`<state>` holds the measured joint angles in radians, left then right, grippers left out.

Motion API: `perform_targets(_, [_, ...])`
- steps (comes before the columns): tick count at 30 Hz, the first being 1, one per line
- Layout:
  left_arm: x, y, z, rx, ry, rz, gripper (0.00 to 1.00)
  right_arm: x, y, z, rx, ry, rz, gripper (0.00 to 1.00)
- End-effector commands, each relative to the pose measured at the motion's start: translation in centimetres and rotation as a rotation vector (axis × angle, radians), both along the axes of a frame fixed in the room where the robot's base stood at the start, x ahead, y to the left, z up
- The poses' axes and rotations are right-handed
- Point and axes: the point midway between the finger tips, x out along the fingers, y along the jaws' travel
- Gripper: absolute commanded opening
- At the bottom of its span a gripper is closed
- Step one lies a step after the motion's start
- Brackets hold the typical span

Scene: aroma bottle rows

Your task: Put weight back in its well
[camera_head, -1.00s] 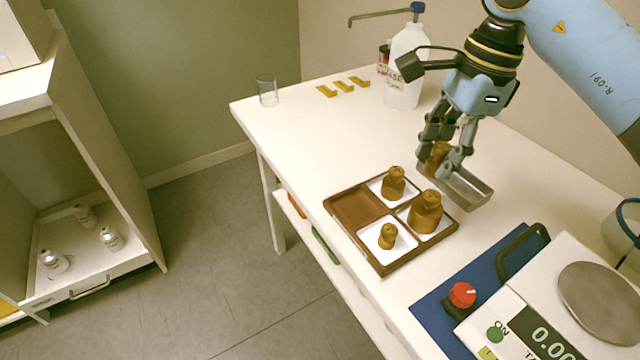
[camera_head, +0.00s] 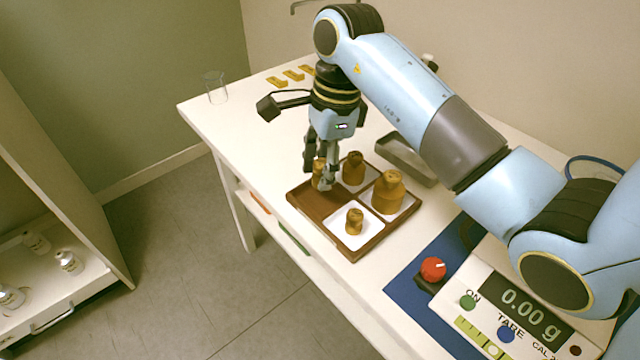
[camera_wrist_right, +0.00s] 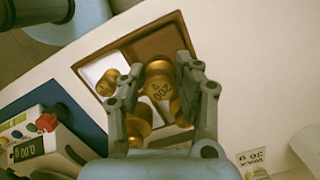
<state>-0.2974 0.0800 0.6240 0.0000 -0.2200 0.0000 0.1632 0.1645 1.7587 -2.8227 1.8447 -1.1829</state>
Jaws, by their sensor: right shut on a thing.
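My right gripper (camera_head: 321,172) is shut on a brass weight (camera_head: 317,173), above or in the brown, bare compartment at the left of the wooden tray (camera_head: 352,252). Whether the weight touches the floor there, I cannot tell. In the right wrist view the weight (camera_wrist_right: 159,80), marked 200, sits between the fingertips (camera_wrist_right: 163,92). The other compartments are white and hold a small weight (camera_head: 354,221), a large weight (camera_head: 389,191) and a medium weight (camera_head: 352,168). My left gripper is not in view.
A shallow metal dish (camera_head: 405,165) lies behind the tray. A balance (camera_head: 520,318) reading 0.00 g and a red knob (camera_head: 433,268) are at the front right on a blue mat (camera_head: 410,290). A glass beaker (camera_head: 216,90) and yellow pieces (camera_head: 291,75) stand at the back left.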

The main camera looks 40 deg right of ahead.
Motion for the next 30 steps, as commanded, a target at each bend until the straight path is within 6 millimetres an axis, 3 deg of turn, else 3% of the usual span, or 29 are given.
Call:
perform_targets(9, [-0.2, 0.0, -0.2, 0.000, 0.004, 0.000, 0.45, 0.2, 0.2, -3.8, 0.000, 0.002, 0.000, 0.00])
perform_targets(22, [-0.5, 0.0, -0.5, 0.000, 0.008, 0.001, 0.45, 0.2, 0.2, -4.6, -0.001, 0.000, 0.000, 0.00])
perform_targets(23, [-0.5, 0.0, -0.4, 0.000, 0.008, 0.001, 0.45, 0.2, 0.2, -4.5, -0.001, 0.000, 0.000, 0.36])
perform_targets(24, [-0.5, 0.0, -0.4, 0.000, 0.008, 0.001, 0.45, 0.2, 0.2, -4.5, -0.001, 0.000, 0.000, 0.41])
perform_targets(30, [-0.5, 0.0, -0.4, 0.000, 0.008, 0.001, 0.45, 0.2, 0.1, -4.5, -0.001, 0.000, 0.000, 0.42])
